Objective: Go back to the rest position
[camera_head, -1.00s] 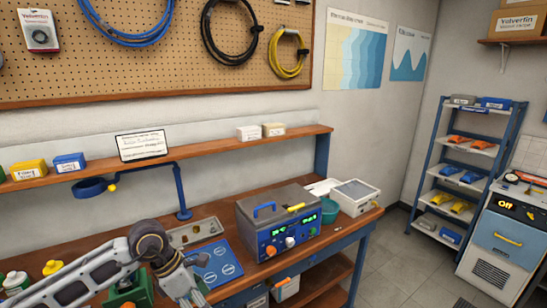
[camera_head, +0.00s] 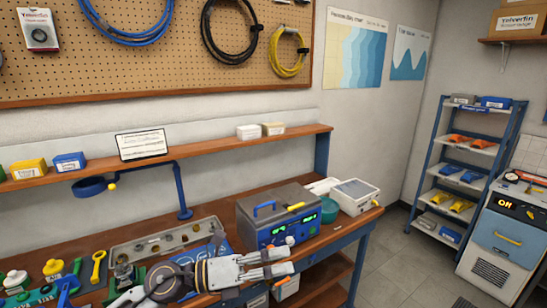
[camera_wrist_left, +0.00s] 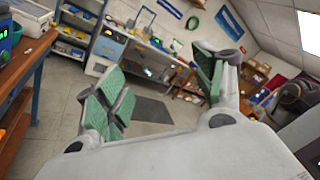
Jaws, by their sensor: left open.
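My left gripper (camera_head: 280,262) reaches in front of the blue-fronted regulator test box (camera_head: 270,225), over the bench's front edge, and points to the right. Its two fingers are spread apart with nothing between them. In the left wrist view the gripper (camera_wrist_left: 158,92) shows green finger pads wide apart, facing the open room. My left forearm lies across the bench front and hides most of the blue mat. My right gripper is in neither view.
The wooden bench (camera_head: 345,237) holds a parts tray (camera_head: 160,243), a teal bowl (camera_head: 329,210) and a white-lidded box (camera_head: 356,195). Bottles and a yellow wrench (camera_head: 98,266) stand at the left. A blue rack (camera_head: 463,168) stands right. Open floor (camera_wrist_left: 140,140) lies beyond the gripper.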

